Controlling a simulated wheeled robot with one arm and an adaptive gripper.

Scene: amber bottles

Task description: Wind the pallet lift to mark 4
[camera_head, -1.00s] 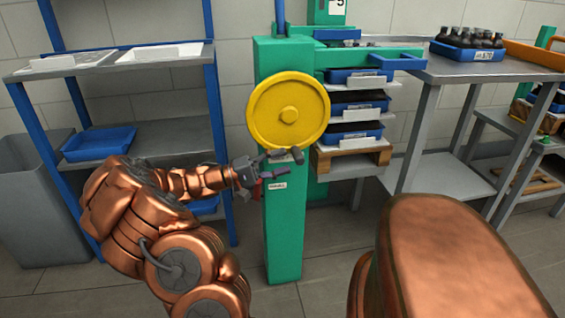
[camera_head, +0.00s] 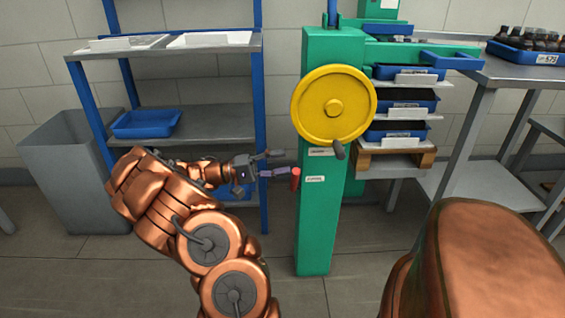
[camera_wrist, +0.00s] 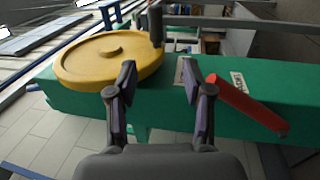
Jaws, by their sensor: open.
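The pallet lift has a green column (camera_head: 318,235) with a yellow handwheel (camera_head: 333,90) on its front. The wheel's dark crank knob (camera_head: 339,151) points down at its lower edge; it also shows in the wrist view (camera_wrist: 156,25). A red lever (camera_head: 295,179) sticks out of the column below the wheel and lies right of the fingers in the wrist view (camera_wrist: 250,105). My gripper (camera_head: 282,163) is open and empty, left of the column, beside the red lever and apart from the knob. The wooden pallet (camera_head: 395,163) carries stacked blue trays (camera_head: 395,133). No height mark is readable.
A shelf rack (camera_head: 205,122) with white trays and a blue tray (camera_head: 146,123) stands left, beside a grey bin (camera_head: 68,170). A steel table (camera_head: 515,72) at right holds a blue crate (camera_head: 525,53) of dark bottles. Floor before the column is clear.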

